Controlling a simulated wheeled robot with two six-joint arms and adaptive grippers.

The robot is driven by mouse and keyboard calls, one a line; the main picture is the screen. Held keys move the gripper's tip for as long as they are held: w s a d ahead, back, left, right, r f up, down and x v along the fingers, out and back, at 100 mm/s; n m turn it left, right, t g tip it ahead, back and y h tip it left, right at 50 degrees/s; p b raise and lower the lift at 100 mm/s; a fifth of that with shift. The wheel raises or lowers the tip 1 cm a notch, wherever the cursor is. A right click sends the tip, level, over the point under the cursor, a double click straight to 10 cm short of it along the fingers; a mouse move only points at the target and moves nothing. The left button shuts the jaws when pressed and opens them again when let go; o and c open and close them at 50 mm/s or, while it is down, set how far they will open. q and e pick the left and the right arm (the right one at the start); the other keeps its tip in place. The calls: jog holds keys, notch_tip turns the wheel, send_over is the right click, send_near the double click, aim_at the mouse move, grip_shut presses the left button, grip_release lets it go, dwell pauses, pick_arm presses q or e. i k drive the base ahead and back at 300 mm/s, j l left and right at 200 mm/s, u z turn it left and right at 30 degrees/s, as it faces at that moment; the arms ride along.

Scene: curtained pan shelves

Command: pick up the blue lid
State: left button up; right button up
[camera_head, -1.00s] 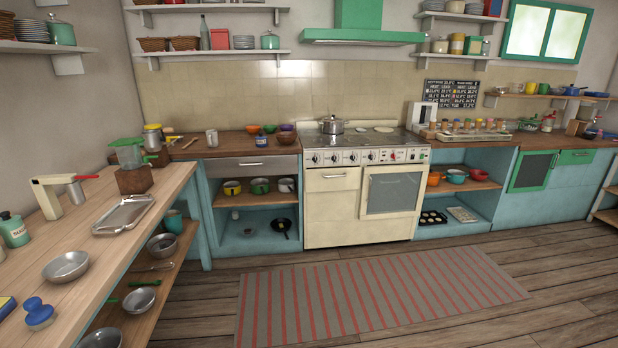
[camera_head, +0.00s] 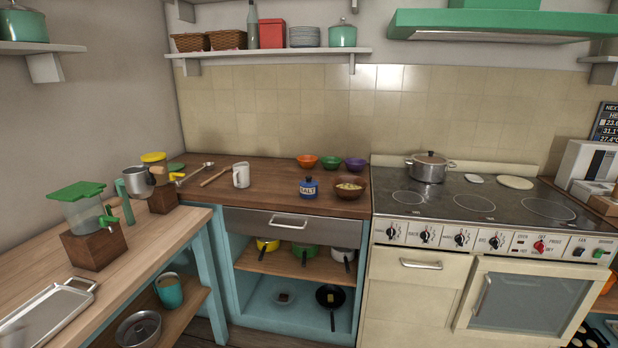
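A small blue jar labelled SALT (camera_head: 309,190) stands upright on the dark wooden counter, left of the stove. A blue lid (camera_head: 308,180) with a knob sits on top of the jar. A brown bowl with pale contents (camera_head: 350,187) stands just right of it. Neither of my grippers is in view.
Orange, green and purple bowls (camera_head: 331,162) stand behind the jar. A white mug (camera_head: 241,175) is to its left. The wooden counter (camera_head: 262,199) is clear in front of the mug. A metal pot (camera_head: 429,168) stands on the stove. A juice dispenser (camera_head: 84,215) stands on the left table.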

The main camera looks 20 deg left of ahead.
aim_at(308, 183)
jog(key=i+l+u, duration=0.1)
jog(key=i+u, duration=0.3)
jog(key=i+l+u, duration=0.2)
jog(key=u, duration=0.2)
jog(key=i+l+u, duration=0.6)
jog(key=l+u, duration=0.2)
jog(key=i+l+u, duration=0.2)
jog(key=l+u, duration=0.25)
